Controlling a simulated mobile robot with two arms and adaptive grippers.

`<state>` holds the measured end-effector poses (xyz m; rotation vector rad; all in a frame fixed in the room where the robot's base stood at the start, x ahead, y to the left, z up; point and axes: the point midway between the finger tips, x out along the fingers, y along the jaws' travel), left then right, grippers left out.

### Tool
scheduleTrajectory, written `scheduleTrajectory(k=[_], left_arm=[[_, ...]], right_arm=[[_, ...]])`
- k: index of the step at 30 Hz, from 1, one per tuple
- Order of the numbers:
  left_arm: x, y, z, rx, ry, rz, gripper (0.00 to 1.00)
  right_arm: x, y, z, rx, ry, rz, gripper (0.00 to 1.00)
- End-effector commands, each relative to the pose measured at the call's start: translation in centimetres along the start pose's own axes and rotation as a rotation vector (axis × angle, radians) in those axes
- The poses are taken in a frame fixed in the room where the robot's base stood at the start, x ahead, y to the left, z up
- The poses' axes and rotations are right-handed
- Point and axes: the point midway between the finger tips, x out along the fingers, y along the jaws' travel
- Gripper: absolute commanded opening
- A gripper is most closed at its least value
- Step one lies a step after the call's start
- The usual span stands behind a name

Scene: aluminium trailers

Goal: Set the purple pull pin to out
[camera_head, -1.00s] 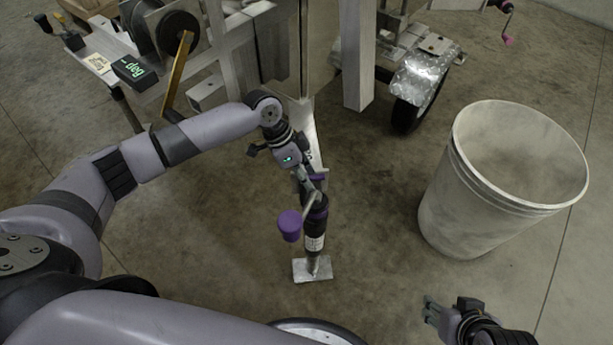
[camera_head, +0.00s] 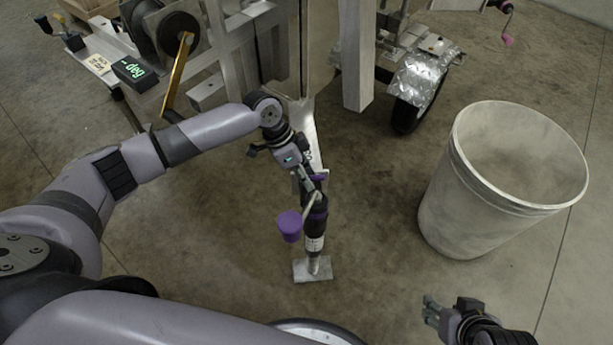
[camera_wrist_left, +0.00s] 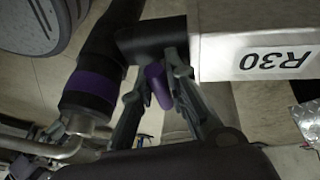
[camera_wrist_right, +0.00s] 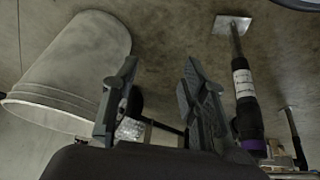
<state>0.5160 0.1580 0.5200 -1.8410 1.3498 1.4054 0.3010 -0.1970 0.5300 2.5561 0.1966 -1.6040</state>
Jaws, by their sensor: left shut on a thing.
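The purple pull pin (camera_wrist_left: 158,88) sits on the side of the black jack, beside the silver beam marked R30. It shows between my left fingers in the left wrist view. My left gripper (camera_wrist_left: 155,80) is shut on it. In the head view, my left gripper (camera_head: 311,184) reaches the upper part of the jack (camera_head: 315,226), and its fingers partly hide the pin. My right gripper (camera_wrist_right: 155,75) is open and empty, low at the right in the head view (camera_head: 430,309).
A jack handle with a purple knob (camera_head: 290,225) sticks out near my left gripper. The jack stands on a metal foot plate (camera_head: 312,269). A large pale bin (camera_head: 480,215) stands at the right. A trailer wheel (camera_head: 415,100) is behind. Floor between jack and bin is clear.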

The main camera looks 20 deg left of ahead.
Motion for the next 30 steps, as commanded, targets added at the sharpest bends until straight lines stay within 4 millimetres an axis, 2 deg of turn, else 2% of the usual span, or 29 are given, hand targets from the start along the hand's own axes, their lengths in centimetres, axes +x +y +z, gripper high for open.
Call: scheduleTrajectory(k=[3,9,15,22,23,27,30], left_arm=[[-1.6,0.4,-0.7,-0.001,0.000,0.003,0.00],[-3.3,0.8,-1.4,-0.001,0.000,0.003,0.00],[-3.6,0.8,-1.5,0.000,0.001,0.002,0.00],[-3.7,0.7,-1.6,0.000,0.003,0.001,0.00],[-3.7,0.7,-1.6,0.000,0.004,0.000,0.15],[-3.6,0.7,-1.6,0.000,0.003,0.001,0.24],[-3.6,0.7,-1.5,0.000,0.002,0.000,0.24]], right_arm=[[1.2,-0.1,0.9,0.000,-0.058,-0.003,0.40],[3.2,0.0,2.8,0.001,-0.144,-0.002,0.40],[4.2,0.1,3.7,0.001,-0.173,-0.002,0.40],[4.2,0.1,3.8,0.001,-0.173,-0.001,0.40],[4.2,0.1,3.8,0.001,-0.173,-0.001,0.40],[4.2,0.1,3.7,0.001,-0.172,-0.001,0.40],[4.2,0.1,3.7,0.002,-0.172,-0.001,0.40]])
